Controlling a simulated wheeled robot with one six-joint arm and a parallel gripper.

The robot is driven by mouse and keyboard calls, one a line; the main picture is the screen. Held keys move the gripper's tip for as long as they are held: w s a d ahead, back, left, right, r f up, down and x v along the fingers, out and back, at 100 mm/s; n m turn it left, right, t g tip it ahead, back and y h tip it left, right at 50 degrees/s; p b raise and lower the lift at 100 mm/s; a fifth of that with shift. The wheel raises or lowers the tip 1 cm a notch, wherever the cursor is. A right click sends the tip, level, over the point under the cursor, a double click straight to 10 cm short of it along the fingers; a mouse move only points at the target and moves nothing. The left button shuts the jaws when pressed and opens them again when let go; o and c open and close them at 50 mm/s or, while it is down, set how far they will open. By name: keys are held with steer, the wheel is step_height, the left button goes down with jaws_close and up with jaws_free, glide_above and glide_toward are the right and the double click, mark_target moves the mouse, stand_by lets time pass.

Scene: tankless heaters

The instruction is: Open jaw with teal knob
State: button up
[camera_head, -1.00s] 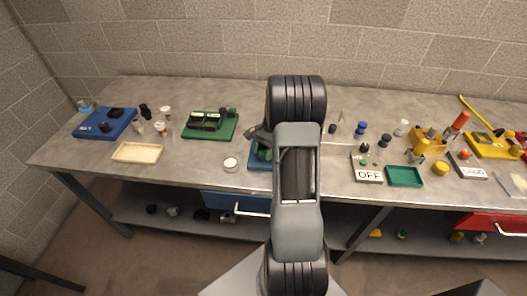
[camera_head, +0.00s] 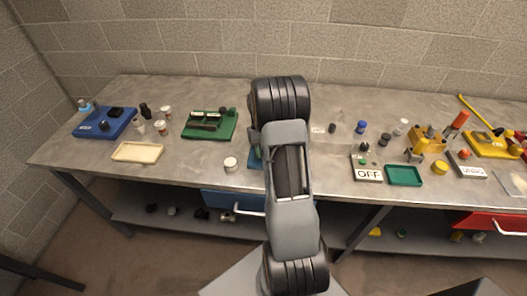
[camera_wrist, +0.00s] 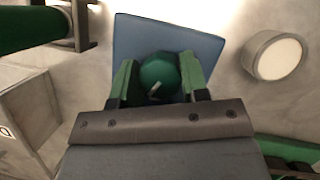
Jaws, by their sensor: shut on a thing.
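A dark green-teal knob (camera_wrist: 159,74) with a pale pointer mark stands on a blue base plate (camera_wrist: 150,32) in the wrist view. My gripper (camera_wrist: 158,76) has one finger on each side of the knob and is shut on it. The dark bar of the gripper's palm covers the near part of the plate. In the head view the blue base (camera_head: 255,157) shows only as a sliver; my arm hides the knob and my gripper there. I cannot make out a jaw apart from the knob.
A white round jar (camera_wrist: 276,56) stands right of the plate in the wrist view. A green board (camera_head: 210,124) and a cream tray (camera_head: 137,152) lie left on the bench. An OFF block (camera_head: 367,170) and a green tray (camera_head: 404,176) lie right of my arm.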

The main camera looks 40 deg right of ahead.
steer(key=shift+w+n+h, duration=0.1)
steer(key=shift+n+h, duration=0.6)
steer(key=shift+n, duration=0.9)
steer(key=o, duration=0.9)
steer(key=shift+o, duration=0.2)
steer(key=b+v, duration=0.1)
steer(key=v, duration=1.2)
steer(key=shift+w+r, duration=0.25)
steer(key=shift+r, duration=0.1)
